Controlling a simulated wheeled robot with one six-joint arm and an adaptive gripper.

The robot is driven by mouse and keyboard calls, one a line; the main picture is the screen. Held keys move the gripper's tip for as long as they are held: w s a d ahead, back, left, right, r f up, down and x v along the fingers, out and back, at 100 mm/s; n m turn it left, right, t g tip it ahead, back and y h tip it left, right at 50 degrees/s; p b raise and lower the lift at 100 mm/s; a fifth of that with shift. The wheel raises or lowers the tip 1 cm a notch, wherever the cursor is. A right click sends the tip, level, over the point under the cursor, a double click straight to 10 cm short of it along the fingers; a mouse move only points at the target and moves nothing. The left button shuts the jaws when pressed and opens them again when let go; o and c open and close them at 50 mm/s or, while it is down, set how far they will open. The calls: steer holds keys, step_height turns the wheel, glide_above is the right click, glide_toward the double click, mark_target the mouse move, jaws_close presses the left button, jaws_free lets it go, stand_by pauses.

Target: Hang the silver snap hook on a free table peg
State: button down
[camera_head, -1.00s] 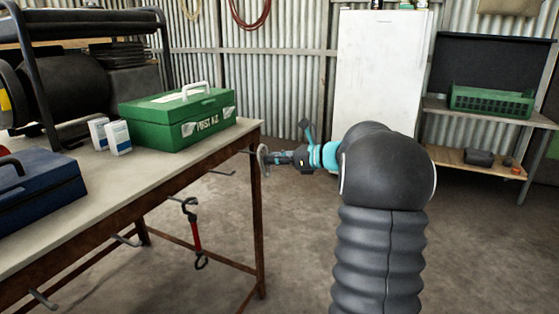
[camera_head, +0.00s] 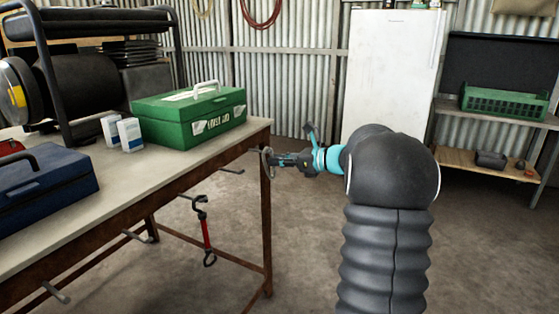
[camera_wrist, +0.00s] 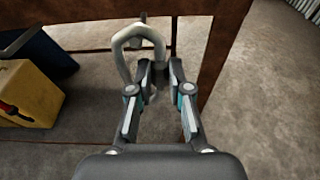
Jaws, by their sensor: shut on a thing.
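The silver snap hook (camera_wrist: 128,42) shows in the wrist view as a grey loop standing out beyond my fingertips. My gripper (camera_wrist: 160,78) is shut on its lower end. In the head view the hook (camera_head: 267,163) is seen edge-on in front of the table's corner leg, with my gripper (camera_head: 281,161) to its right. Table pegs stick out along the front edge: a bare one (camera_head: 232,171) near the hook, and bare ones (camera_head: 137,236) and (camera_head: 55,292) nearer me. A peg end (camera_wrist: 142,17) shows by the loop's top; whether the loop is around it I cannot tell.
A red-and-black strap with hooks (camera_head: 206,233) hangs from another peg. The table (camera_head: 120,190) carries a green first aid box (camera_head: 190,115), white cartons and a blue toolbox (camera_head: 40,190). A yellow box (camera_wrist: 28,92) is low at left. Floor to the right is clear.

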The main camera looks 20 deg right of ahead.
steer(key=c, duration=1)
jaws_free()
steer(key=shift+s+d, duration=0.1)
steer(key=v, duration=1.1)
steer(key=shift+s+d, duration=0.25)
steer(key=shift+s, duration=0.1)
